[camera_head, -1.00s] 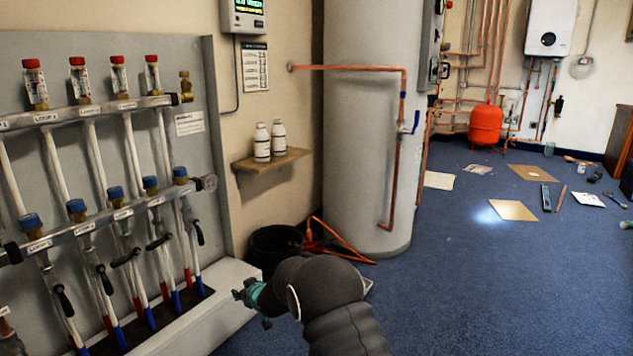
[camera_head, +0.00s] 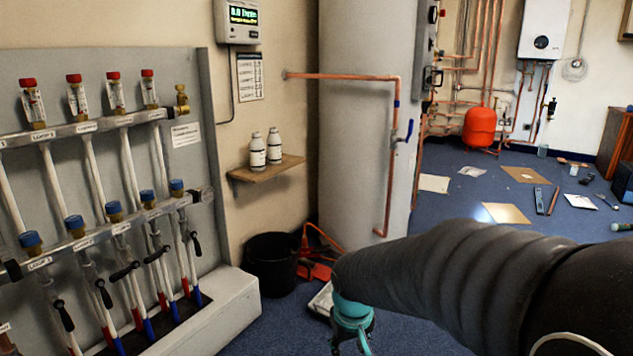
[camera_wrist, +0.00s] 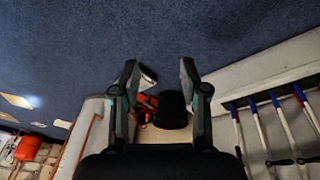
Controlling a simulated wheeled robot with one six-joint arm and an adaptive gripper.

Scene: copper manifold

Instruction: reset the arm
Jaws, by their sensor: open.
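My gripper (camera_wrist: 160,80) shows in the wrist view with its two fingers spread apart and nothing between them. Blue carpet lies beyond the fingertips. In the head view my dark ribbed arm reaches in from the right edge. Its teal wrist part (camera_head: 352,312) hangs at the bottom middle, in front of the base of the grey cylinder (camera_head: 365,130). The fingers are mostly cut off below the head view's lower edge.
The manifold (camera_head: 110,215) with red- and blue-capped valves stands at the left on a white plinth (camera_head: 215,315). A black bucket (camera_head: 272,265) and red tool (camera_head: 315,270) sit by the cylinder. A shelf (camera_head: 265,170) holds two white bottles. Flat items lie scattered at the back right.

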